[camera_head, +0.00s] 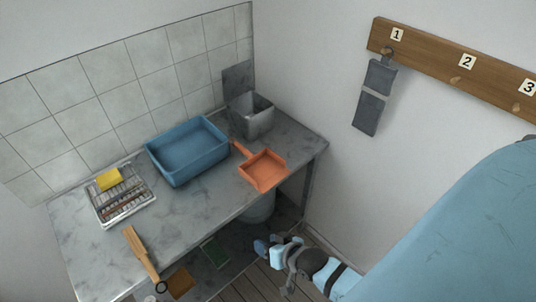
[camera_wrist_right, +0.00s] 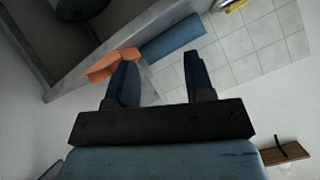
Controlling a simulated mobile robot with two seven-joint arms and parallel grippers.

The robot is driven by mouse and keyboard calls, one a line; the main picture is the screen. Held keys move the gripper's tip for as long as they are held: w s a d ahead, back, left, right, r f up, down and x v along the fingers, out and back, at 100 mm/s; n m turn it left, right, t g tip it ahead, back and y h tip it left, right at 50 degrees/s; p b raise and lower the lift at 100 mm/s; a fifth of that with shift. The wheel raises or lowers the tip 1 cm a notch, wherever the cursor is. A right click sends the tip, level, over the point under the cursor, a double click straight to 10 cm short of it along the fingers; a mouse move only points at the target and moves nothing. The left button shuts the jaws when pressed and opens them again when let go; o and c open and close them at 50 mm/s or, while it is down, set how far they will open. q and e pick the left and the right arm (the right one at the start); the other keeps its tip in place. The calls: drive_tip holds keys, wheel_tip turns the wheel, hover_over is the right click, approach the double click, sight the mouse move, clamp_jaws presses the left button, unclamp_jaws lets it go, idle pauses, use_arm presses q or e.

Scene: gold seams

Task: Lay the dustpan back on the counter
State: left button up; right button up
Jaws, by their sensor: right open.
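The orange dustpan (camera_head: 263,171) lies on the grey marbled counter (camera_head: 205,205), near its right end, with its handle pointing back toward the blue tub. It also shows in the right wrist view (camera_wrist_right: 108,66), beyond the left finger. My right gripper (camera_head: 270,243) is in front of the counter's right end, apart from the dustpan. In the right wrist view its two fingers (camera_wrist_right: 158,72) stand apart with nothing between them. My left gripper is not in view.
A blue tub (camera_head: 188,152) and a grey bin with a raised lid (camera_head: 250,115) stand behind the dustpan. A tray (camera_head: 122,196) with a yellow sponge (camera_head: 109,180) and a wooden-handled brush (camera_head: 142,253) are farther left. A numbered peg rail (camera_head: 450,66) holds a grey hanging item (camera_head: 373,98).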

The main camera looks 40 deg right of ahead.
drive_tip(key=s+a+n, duration=0.4)
drive_tip(key=s+n, duration=0.1)
drive_tip(key=n, duration=0.1)
drive_tip(key=shift+a+f+y, duration=0.15)
drive_tip(key=shift+y, duration=0.25)
idle(0.7)
